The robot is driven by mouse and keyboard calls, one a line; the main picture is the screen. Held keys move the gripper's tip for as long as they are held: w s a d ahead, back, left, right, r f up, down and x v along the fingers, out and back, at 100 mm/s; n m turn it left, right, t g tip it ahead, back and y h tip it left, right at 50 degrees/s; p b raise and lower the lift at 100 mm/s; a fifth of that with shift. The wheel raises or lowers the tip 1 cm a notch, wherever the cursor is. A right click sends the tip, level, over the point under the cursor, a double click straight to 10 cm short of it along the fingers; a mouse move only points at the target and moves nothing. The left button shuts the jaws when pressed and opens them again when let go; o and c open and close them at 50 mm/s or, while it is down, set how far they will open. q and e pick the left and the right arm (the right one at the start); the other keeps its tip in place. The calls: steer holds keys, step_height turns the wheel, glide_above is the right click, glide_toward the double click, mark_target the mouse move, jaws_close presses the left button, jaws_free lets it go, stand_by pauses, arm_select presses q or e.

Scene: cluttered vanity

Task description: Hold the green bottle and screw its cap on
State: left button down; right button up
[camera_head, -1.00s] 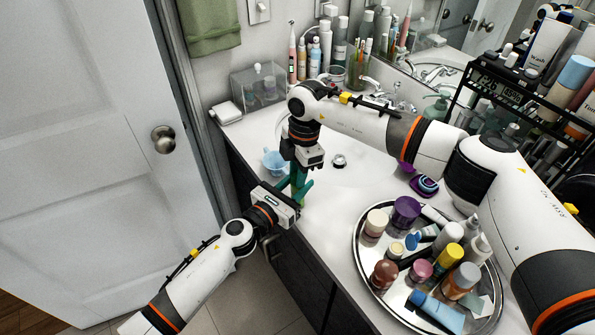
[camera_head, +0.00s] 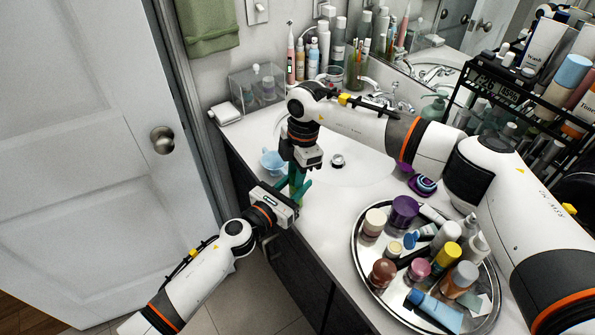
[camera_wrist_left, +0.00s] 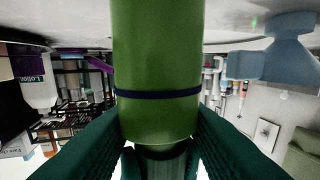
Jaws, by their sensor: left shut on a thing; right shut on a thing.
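The green bottle (camera_wrist_left: 156,60) fills the middle of the left wrist view, which looks upside down, with the bottle's neck end at the bottom. A dark blue band runs around it. My left gripper (camera_head: 298,190) is shut on the bottle at the counter's front edge; its teal fingers flank the bottle in the wrist view. My right gripper (camera_head: 297,170) points down from above and is shut at the bottle's top. A dark ring, seemingly the cap (camera_wrist_left: 163,151), shows between the bottle and the right fingers. Cap seating is hidden, and the head view mostly hides the bottle.
A round silver tray (camera_head: 362,285) with several bottles and jars is at the front right. A black rack (camera_head: 462,95) stands at the right.

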steer(key=shift+s+f, duration=0.25)
steer(key=shift+f, duration=0.05)
stand_by(1.4)
steer(key=shift+d+f, duration=0.1)
steer(key=shift+f, duration=0.35)
stand_by(0.6)
steer(key=o, duration=0.6)
steer(key=r, duration=0.3)
steer(key=shift+w+d+r, duration=0.1)
steer(key=shift+w+r, duration=0.15)
steer(key=shift+r, duration=0.05)
steer(key=shift+s+r, duration=0.1)
steer(key=shift+r, duration=0.25)
steer(key=c, duration=0.4)
